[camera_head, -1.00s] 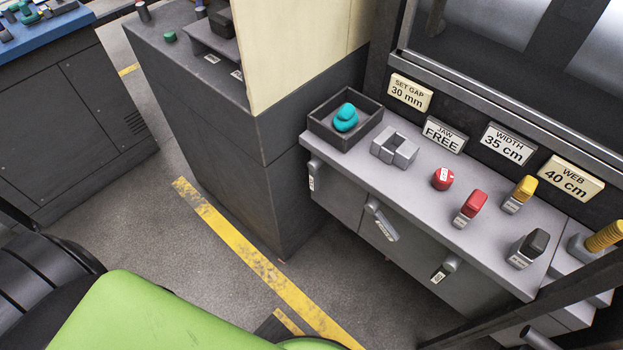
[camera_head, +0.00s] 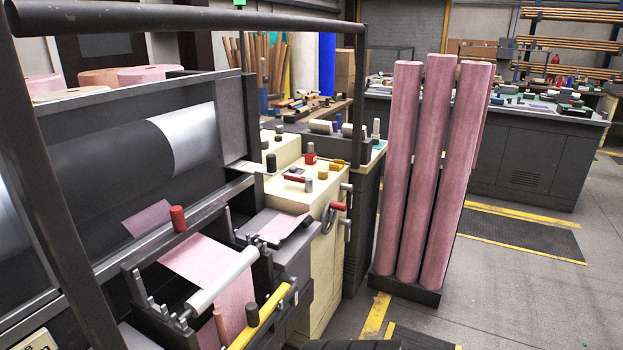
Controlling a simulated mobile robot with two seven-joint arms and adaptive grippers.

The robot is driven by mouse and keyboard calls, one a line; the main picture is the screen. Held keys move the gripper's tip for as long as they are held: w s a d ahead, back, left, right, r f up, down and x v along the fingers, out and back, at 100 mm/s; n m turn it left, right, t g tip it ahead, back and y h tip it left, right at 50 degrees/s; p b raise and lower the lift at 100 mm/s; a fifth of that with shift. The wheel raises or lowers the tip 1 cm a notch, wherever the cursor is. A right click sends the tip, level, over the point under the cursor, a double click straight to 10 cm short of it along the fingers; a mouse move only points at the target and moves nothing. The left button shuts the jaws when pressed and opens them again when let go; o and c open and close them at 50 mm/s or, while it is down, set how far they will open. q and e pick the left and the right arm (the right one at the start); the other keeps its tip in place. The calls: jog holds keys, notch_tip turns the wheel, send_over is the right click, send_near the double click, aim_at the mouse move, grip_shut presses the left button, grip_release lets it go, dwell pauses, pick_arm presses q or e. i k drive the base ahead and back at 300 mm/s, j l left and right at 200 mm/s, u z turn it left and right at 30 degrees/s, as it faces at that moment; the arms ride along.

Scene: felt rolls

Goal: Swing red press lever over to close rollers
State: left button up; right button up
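Several red parts show, and I cannot tell for sure which is the press lever. A red cylindrical grip (camera_head: 178,218) stands upright in front of the large dark and silver roller (camera_head: 185,138). A smaller pale roller (camera_head: 222,280) lies lower down, with pink felt (camera_head: 208,258) running by it. A dark handwheel (camera_head: 328,216) with a red handle (camera_head: 338,206) is on the side of the cream cabinet (camera_head: 318,258). A short red knob (camera_head: 310,155) and a low red bar (camera_head: 295,178) are on top of that cabinet. Neither gripper is in view.
Tall pink felt rolls (camera_head: 419,170) stand on a dark base right of the machine. A dark bar (camera_head: 180,17) crosses the top left. A yellow bar (camera_head: 262,318) lies at the machine's front. Grey floor (camera_head: 520,300) is free at right.

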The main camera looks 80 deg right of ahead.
aim_at(308, 182)
jog(key=z, duration=2.35)
jog(key=i+l, duration=0.15)
